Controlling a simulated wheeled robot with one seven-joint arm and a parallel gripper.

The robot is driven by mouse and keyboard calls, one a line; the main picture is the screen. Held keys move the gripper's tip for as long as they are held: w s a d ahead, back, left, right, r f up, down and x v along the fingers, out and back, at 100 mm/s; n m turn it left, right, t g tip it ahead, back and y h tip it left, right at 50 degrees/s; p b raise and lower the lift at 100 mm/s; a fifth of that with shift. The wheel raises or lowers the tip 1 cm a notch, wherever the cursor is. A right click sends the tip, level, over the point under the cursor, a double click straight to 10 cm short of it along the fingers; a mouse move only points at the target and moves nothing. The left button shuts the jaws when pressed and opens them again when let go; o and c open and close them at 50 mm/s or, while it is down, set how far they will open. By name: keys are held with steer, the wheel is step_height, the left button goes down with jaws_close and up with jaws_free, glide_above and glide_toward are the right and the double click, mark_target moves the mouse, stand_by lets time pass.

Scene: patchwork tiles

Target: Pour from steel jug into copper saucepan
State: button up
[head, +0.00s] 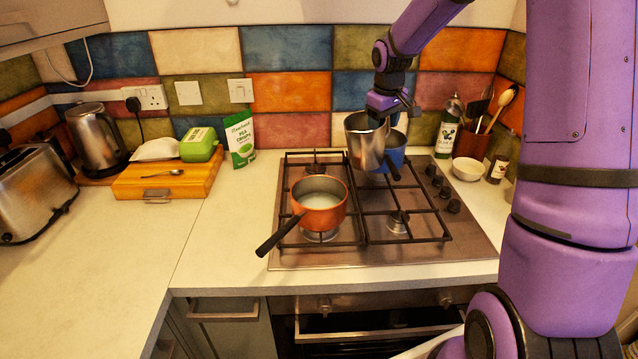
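The steel jug (364,146) is in my gripper (385,108), at the jug's upper right side. The jug appears slightly tilted and is over the back of the hob, in front of a blue pot. The fingertips are small and partly hidden, but they appear shut on the jug. What is inside the jug cannot be seen. The copper saucepan (327,217) sits upright on the front left burner, to the lower left of the jug. Pale whitish contents show inside it. Its black handle points toward the front left.
The blue pot (397,153) stands on the hob (456,250), partly hidden by the jug. A bottle (448,128), utensil holder (471,144) and white bowl (467,170) stand right of it. A green and white pouch (240,140) and wooden box (170,186) are left.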

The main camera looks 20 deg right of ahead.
mark_target(362, 129)
steer(key=shift+h, duration=0.8)
steer(key=f, duration=0.1)
steer(key=a+f, duration=0.1)
steer(key=f, duration=0.1)
steer(key=a+f, duration=0.1)
steer(key=shift+s+f, duration=0.25)
steer(key=shift+s, duration=0.05)
steer(key=shift+s+a+f+t+h, duration=0.15)
steer(key=shift+a+t+h, duration=0.1)
steer(key=shift+a+h, duration=0.15)
steer(key=shift+s+a+f+t+h, duration=0.1)
steer(key=shift+a+t+h, duration=0.2)
steer(key=shift+h, duration=0.1)
steer(key=shift+t+h, duration=0.25)
steer(key=shift+h, duration=0.65)
steer(key=v, duration=0.4)
steer(key=shift+w+r, duration=0.1)
steer(key=shift+w, duration=0.2)
steer(key=shift+s+a+h, duration=0.15)
steer(key=shift+a+h, duration=0.15)
steer(key=shift+h, duration=0.2)
steer(key=shift+s+a+r+h, duration=0.1)
steer(key=shift+a+h, duration=0.2)
steer(key=shift+a+r+t+h, duration=0.2)
steer(key=shift+r+t+h, duration=0.1)
steer(key=shift+r+t, duration=0.1)
steer(key=shift+s+r+n+b, duration=0.1)
steer(key=shift+n+b, duration=0.2)
